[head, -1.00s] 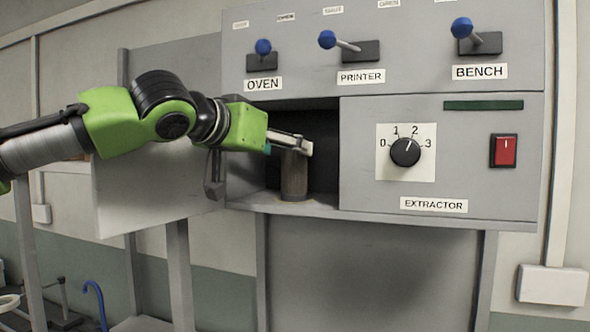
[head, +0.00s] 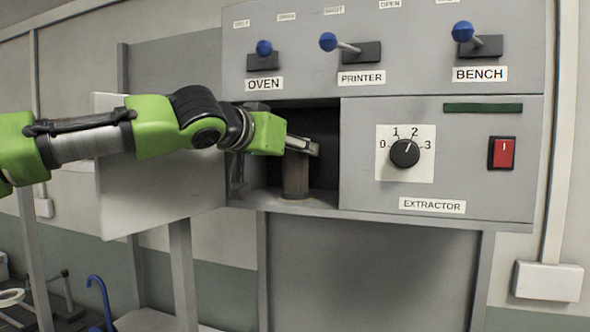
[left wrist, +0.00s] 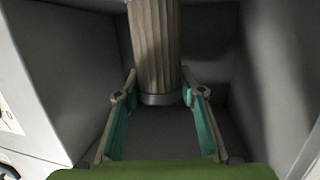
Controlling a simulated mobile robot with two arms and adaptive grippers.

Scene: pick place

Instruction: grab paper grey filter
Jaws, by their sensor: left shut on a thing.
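The paper grey filter (head: 295,179) is a pleated grey-brown cylinder standing upright in the open recess of the grey panel. My left gripper (head: 304,147) reaches into the recess from the left and is shut on the filter near its top in the head view. In the left wrist view the fingers (left wrist: 160,94) lie on both sides of the filter's smooth end ring, and the pleated body (left wrist: 156,45) extends away between the recess walls. The gripper hides part of the filter's top in the head view. My right gripper is not in view.
The open grey door (head: 160,185) stands left of the recess, behind my arm. The extractor panel (head: 470,195) with dial (head: 404,153) and red switch (head: 502,153) is to the right. Blue-knobbed levers (head: 345,46) sit above. The recess walls are close around the gripper.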

